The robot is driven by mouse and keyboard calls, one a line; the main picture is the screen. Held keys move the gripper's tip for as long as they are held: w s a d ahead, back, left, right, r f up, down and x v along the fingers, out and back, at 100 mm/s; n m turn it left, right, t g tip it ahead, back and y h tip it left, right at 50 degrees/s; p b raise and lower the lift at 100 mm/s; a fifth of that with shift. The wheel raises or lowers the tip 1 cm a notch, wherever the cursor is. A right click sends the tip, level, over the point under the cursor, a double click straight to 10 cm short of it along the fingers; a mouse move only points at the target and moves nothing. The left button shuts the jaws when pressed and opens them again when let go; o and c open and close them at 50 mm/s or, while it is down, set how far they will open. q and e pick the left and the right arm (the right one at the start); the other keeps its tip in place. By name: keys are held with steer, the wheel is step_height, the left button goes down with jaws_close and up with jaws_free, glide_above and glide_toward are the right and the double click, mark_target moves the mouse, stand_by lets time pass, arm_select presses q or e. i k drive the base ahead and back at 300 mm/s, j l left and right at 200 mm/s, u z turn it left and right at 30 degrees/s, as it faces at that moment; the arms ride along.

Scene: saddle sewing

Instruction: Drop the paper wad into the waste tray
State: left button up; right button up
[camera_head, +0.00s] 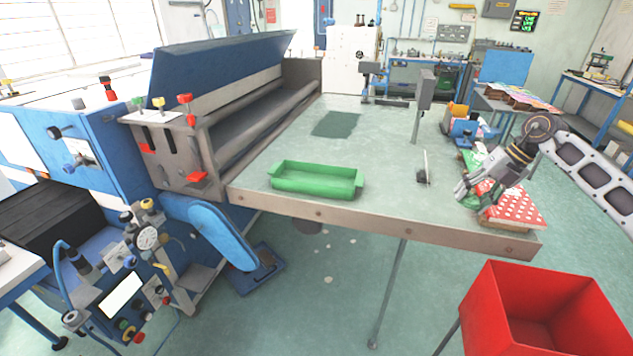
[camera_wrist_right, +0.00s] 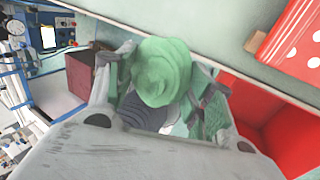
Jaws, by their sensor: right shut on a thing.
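A pale green crumpled wad (camera_wrist_right: 162,72) is between the fingers of my right gripper (camera_wrist_right: 160,85) in the right wrist view. My right gripper (camera_head: 464,190) is shut on it, near the table's right front corner in the head view, beside the red polka-dot box. The wad cannot be made out clearly in the head view. A green open tray (camera_head: 316,190) lies on the table's front left part, well to the left of the gripper. It looks empty. My left gripper is not in view.
The polka-dot box (camera_head: 516,212) sits at the table's right front corner. A red open bin (camera_head: 545,300) stands in front of it on the floor. A small dark stand (camera_head: 423,175) is between tray and gripper. A grey post (camera_head: 420,105) stands farther back.

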mark_target(315, 179)
steer(key=i+j, duration=0.15)
steer(key=i, duration=1.35)
